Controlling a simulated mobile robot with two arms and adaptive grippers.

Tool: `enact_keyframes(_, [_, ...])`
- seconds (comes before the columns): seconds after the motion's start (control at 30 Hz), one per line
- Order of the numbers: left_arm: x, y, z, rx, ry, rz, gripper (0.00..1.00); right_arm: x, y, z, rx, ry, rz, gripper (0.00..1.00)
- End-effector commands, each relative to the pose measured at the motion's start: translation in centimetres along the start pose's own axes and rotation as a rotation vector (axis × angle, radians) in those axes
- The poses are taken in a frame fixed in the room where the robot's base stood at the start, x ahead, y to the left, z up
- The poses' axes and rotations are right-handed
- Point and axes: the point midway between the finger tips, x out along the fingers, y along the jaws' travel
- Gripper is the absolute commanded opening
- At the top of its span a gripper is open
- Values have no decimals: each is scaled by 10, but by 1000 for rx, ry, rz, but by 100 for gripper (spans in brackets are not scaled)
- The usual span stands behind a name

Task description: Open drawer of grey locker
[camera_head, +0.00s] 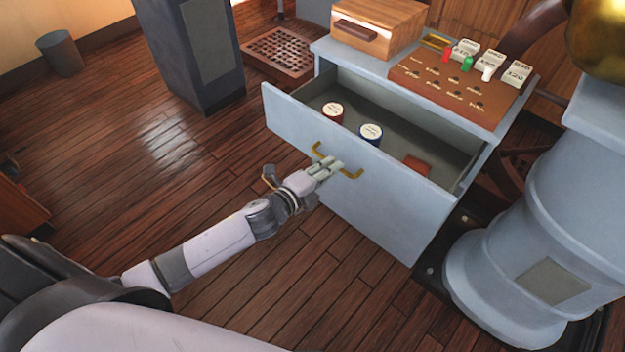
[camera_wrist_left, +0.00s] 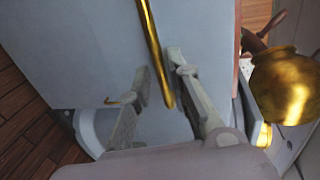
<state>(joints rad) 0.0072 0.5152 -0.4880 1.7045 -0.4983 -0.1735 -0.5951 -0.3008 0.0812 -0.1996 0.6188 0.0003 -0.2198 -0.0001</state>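The grey locker (camera_head: 388,227) stands at the centre right of the head view. Its top drawer (camera_head: 290,118) is pulled well out, and its inside shows. The brass handle (camera_head: 351,174) is on the drawer front. My left gripper (camera_head: 331,167) is at the handle's middle, with its fingers close around the bar. In the left wrist view the brass handle (camera_wrist_left: 153,45) runs between the two fingertips of my left gripper (camera_wrist_left: 158,62), with little gap on either side. My right gripper is not in view.
Two round tins (camera_head: 333,111) (camera_head: 371,132) and a small reddish-brown item (camera_head: 417,165) lie in the drawer. A wooden box (camera_head: 379,25) and a brown panel (camera_head: 461,84) are on the locker top. A pale blue-grey pedestal (camera_head: 540,240) stands close at right.

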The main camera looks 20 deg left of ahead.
Motion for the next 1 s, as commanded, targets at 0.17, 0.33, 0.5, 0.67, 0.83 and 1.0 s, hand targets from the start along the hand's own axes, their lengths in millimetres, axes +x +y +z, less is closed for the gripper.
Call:
enact_keyframes(0.17, [-41,2,0,-2,1,4,18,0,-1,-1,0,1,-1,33])
enact_keyframes(0.33, [-70,1,0,-1,0,3,18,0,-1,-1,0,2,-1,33])
enact_keyframes(0.5, [-87,1,0,0,-1,3,18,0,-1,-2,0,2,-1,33])
enact_keyframes(0.67, [-92,0,0,0,-1,1,18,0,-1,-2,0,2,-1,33])
enact_keyframes(0.83, [-93,0,0,0,-1,1,18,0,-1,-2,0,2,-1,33])
enact_keyframes(1.0, [-92,0,0,0,-1,1,18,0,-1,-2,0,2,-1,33])
